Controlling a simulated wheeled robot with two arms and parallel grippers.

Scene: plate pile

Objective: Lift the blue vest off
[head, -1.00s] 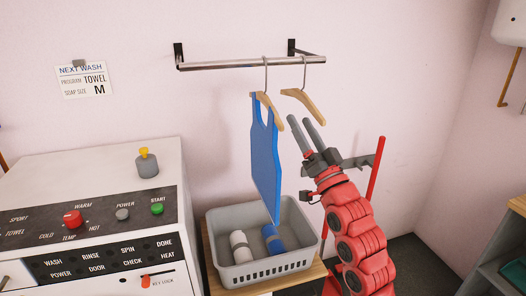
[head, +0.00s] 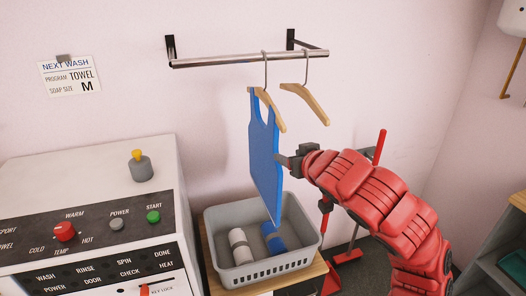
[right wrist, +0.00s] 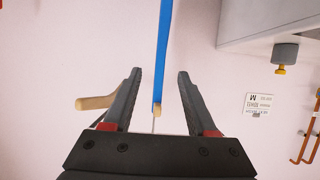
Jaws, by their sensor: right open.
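The blue vest (head: 264,150) hangs from a wooden hanger (head: 270,108) on the wall rail (head: 250,59). My right gripper (head: 281,160) is at the vest's right edge, about mid-height, with its arm coming from the right. In the right wrist view the vest shows edge-on as a blue strip (right wrist: 163,45). The strip runs between the two open fingers of my right gripper (right wrist: 160,74), with a gap on each side. In the head view the fingertips are small and partly hidden. My left gripper is out of view.
An empty wooden hanger (head: 306,101) hangs to the right of the vest. A grey basket (head: 245,273) with a white and a blue rolled towel stands below. A washing machine (head: 75,180) is at left, and a red pole (head: 380,147) stands behind my arm.

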